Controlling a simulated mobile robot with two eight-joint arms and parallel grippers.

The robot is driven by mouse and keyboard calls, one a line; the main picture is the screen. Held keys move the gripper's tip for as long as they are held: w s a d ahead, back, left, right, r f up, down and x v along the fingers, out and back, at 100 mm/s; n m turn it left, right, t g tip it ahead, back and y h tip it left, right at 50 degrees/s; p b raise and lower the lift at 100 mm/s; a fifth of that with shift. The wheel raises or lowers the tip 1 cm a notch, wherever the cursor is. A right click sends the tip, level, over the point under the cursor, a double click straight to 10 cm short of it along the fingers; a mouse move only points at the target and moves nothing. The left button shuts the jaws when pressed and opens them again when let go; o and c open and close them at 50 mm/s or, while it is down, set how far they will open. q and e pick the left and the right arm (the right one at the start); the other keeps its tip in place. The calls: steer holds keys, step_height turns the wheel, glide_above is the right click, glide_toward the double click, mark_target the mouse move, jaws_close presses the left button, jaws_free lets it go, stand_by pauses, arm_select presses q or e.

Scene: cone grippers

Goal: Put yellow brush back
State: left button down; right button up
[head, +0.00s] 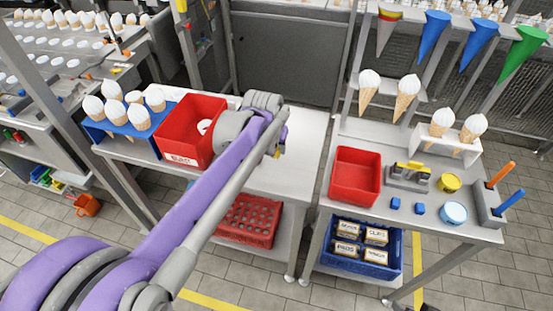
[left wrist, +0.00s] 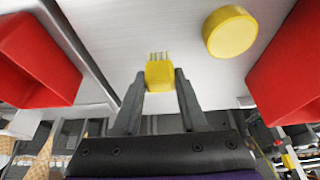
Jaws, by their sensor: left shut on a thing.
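The yellow brush (left wrist: 159,74) shows in the left wrist view as a yellow block with pale bristles at its far end. My left gripper (left wrist: 160,84) is shut on it, with one dark finger on each side. The brush is over the pale tabletop; I cannot tell whether it touches it. In the head view my left gripper (head: 276,146) is at the right side of the left table, mostly hidden by its own arm, with only a bit of yellow showing. A grey holder (head: 487,212) with an orange handle and a blue handle stands on the right table. My right gripper is not in view.
A red bin (head: 190,130) stands left of my gripper. A round yellow thing (left wrist: 231,31) is close to the brush. The right table holds a red bin (head: 356,176), a yellow tin (head: 449,182) and two blue blocks. A gap separates the tables.

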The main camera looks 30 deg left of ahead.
mark_target(274, 155)
arm_select(q)
steer(key=shift+f, duration=2.7)
steer(key=shift+w+f, duration=0.1)
steer(key=shift+f+b, duration=0.15)
steer(key=shift+b, duration=0.2)
steer(key=shift+c, duration=2.3)
jaws_free()
steer(key=shift+r, duration=0.6)
steer(key=p+v, duration=0.1)
steer(key=v, duration=1)
steer(key=s+d+f+m, duration=0.1)
steer(key=s+d+f, duration=0.2)
steer(key=s, duration=0.3)
steer(key=s+d+f+m, duration=0.1)
steer(key=s+d+f, duration=0.2)
steer(key=s+f, duration=0.2)
steer(key=s+d+f+t+h, duration=0.1)
steer(key=s+d+f, duration=0.2)
steer(key=s, duration=0.3)
steer(key=shift+s+d+f+m, duration=0.3)
steer(key=shift+f+m, duration=0.1)
steer(key=shift+f, duration=0.3)
